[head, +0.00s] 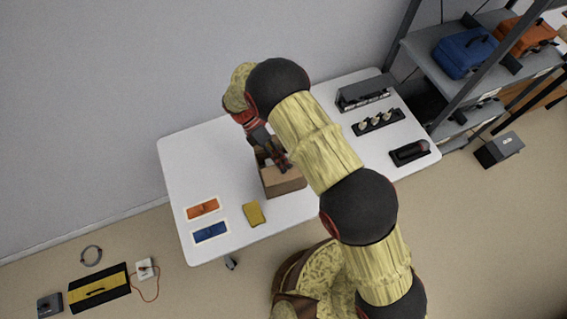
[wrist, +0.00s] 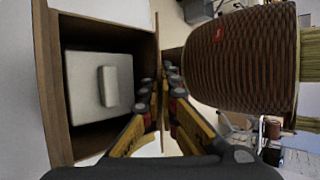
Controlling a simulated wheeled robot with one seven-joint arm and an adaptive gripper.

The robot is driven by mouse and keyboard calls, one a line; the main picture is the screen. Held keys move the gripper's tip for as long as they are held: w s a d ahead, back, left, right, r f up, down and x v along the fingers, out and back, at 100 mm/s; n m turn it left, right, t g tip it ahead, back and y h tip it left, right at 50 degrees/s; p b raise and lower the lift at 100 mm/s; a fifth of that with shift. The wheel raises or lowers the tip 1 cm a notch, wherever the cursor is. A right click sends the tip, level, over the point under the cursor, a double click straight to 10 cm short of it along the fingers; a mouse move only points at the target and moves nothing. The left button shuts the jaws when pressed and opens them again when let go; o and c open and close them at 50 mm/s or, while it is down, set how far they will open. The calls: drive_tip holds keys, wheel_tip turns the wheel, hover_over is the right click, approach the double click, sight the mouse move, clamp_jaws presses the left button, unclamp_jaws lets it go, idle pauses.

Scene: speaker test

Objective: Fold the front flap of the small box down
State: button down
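The small box (head: 286,188) is brown cardboard and stands on the white table under my gripper. In the wrist view its open inside and wall (wrist: 45,85) show at the left, with a pale grey block-like thing (wrist: 85,85) inside. The front flap (wrist: 160,60) shows nearly edge-on as a thin brown strip on the robot's side of the opening. In the head view my gripper (head: 277,160) is at the box, partly hiding the opening.
On the table, a yellow object (head: 253,213) lies left of the box, with an orange panel (head: 203,209) and a blue panel (head: 210,232) beyond it. Dark devices, including a knobbed strip (head: 378,122), stand at the right. A shelf rack (head: 455,75) stands beyond the table's right end.

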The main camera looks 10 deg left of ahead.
drive_tip(key=c, duration=2.1)
unclamp_jaws()
drive_tip(key=v, duration=1.2)
drive_tip(key=shift+c, duration=0.3)
